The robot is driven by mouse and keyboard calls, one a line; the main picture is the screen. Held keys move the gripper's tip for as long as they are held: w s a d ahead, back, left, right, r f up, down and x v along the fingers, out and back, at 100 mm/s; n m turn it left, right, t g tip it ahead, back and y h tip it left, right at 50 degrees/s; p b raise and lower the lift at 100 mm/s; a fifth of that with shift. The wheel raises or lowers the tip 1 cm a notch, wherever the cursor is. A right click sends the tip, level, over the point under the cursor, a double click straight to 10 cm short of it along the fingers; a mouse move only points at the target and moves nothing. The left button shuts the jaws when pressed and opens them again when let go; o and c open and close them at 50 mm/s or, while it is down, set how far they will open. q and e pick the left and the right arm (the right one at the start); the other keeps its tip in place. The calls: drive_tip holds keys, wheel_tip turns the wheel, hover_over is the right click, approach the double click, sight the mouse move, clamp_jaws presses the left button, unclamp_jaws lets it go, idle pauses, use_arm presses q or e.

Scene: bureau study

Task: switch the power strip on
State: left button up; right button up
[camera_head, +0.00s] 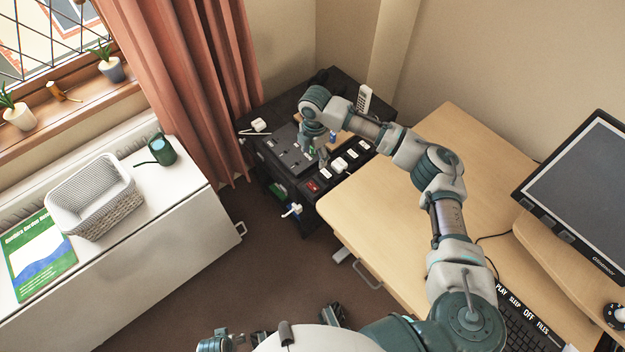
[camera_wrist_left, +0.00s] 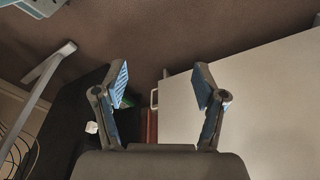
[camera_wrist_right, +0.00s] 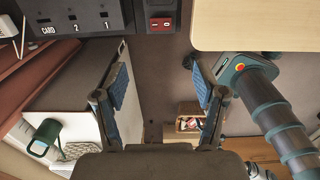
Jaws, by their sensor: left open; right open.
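The power strip (camera_head: 326,181) is a dark bar with several white plugs along the right edge of a black cabinet top. Its red switch (camera_head: 312,187) is at the near end, and it shows at the top of the right wrist view (camera_wrist_right: 162,23). I cannot tell which way the switch is tilted. My right gripper (camera_head: 320,154) is over the cabinet top close to the strip, behind the switch. In the right wrist view its fingers (camera_wrist_right: 160,88) are apart and empty. My left gripper (camera_wrist_left: 163,85) is open and empty, away from the strip.
A grey socket panel (camera_head: 287,150) marked with numbers lies beside the strip; a white phone (camera_head: 364,99) stands behind. The wooden desk (camera_head: 385,215) with monitor (camera_head: 585,185) is at right. A white cabinet (camera_head: 150,235) with a basket (camera_head: 95,197) is at left.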

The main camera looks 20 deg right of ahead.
sight(313, 185)
wheel_tip(313, 185, down, 16)
drive_tip(key=b, duration=0.3)
use_arm(q)
wheel_tip(313, 185, up, 10)
drive_tip(key=shift+s+f+t, duration=0.15)
drive_tip(key=shift+s+t, duration=0.15)
drive_tip(key=shift+s, duration=0.05)
use_arm(e)
drive_tip(key=shift+f, duration=0.55)
use_arm(q)
drive_tip(key=shift+w+a, duration=0.1)
